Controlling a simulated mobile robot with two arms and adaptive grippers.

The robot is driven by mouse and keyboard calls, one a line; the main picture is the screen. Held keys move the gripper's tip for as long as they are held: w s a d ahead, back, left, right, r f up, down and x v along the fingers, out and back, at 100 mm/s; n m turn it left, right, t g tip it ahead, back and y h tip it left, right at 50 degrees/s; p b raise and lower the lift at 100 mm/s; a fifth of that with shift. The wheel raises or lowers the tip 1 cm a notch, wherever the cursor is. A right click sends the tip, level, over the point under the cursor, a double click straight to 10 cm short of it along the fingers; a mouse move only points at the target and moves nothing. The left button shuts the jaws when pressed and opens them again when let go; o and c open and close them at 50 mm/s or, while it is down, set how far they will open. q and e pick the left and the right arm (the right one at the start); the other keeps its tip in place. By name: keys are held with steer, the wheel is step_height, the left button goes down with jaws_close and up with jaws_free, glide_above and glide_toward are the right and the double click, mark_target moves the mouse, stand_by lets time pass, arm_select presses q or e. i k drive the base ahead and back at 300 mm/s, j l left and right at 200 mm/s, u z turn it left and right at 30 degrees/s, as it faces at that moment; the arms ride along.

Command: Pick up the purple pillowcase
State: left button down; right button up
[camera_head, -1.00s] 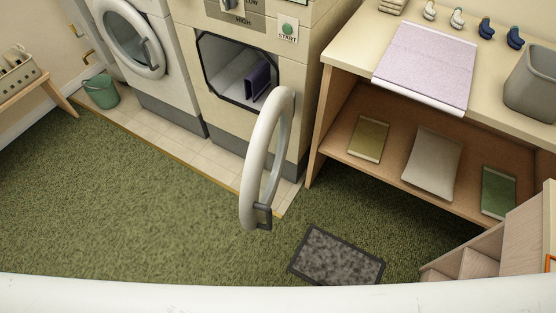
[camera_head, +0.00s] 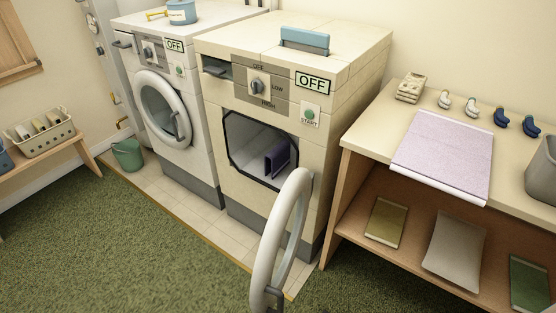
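A folded dark purple cloth, which looks like the purple pillowcase (camera_head: 277,158), stands inside the square opening of the right-hand machine (camera_head: 318,100). Its lower part is close to the opening's lower right edge. The machine's round white door (camera_head: 267,246) hangs open in front, to the lower right of the opening. The machine's display reads OFF. Neither of my grippers shows in the head view.
A wooden table (camera_head: 371,133) with a lilac mat (camera_head: 443,156) and folded cloths on its lower shelf stands at the right. A second machine (camera_head: 190,165) with a round door and a green bucket (camera_head: 128,155) are at the left. Green carpet (camera_head: 120,250) in front is clear.

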mark_target(276, 160)
steer(key=i+j, duration=0.2)
steer(key=i+j+z, duration=0.4)
steer(key=j+z, duration=0.2)
steer(key=i+j+z, duration=0.15)
steer(key=j+z, duration=0.15)
steer(key=j, duration=0.15)
